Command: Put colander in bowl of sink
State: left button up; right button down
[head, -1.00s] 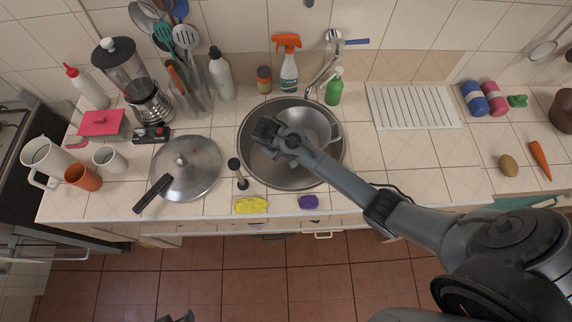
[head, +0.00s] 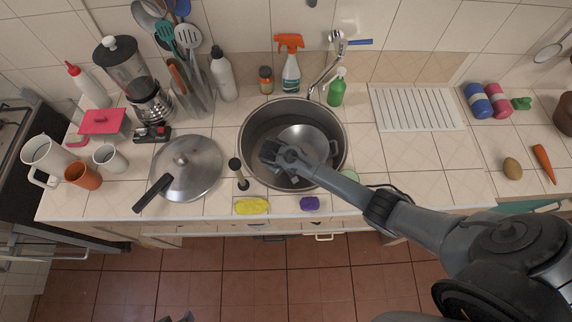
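The metal colander (head: 309,134), with a loop handle at its right, is inside the round sink bowl (head: 252,128). Its lower left part is hidden by my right gripper and arm. My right gripper (head: 268,152) reaches into the sink from the right and overlaps the colander's left side. Whether its fingers are closed on the rim cannot be made out. A small dark piece, probably the tip of my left gripper (head: 176,318), shows at the bottom edge, away from the counter.
A lidded pan (head: 190,165) and a dark upright handle (head: 238,172) stand left of the sink. A faucet (head: 325,75), spray bottle (head: 291,68) and green bottle (head: 337,90) stand behind it. A yellow sponge (head: 251,206) lies in front. A white drainboard (head: 415,108) lies right.

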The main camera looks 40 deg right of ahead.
jog(key=shift+f, duration=0.15)
jog(key=c, duration=1.3)
grip_release()
jog(key=shift+o, duration=0.2)
jog(key=shift+r, duration=0.35)
jog(key=v, duration=1.1)
jog(key=shift+r+p, duration=0.3)
jog(key=shift+r, duration=0.05)
jog(key=shift+a, duration=0.1)
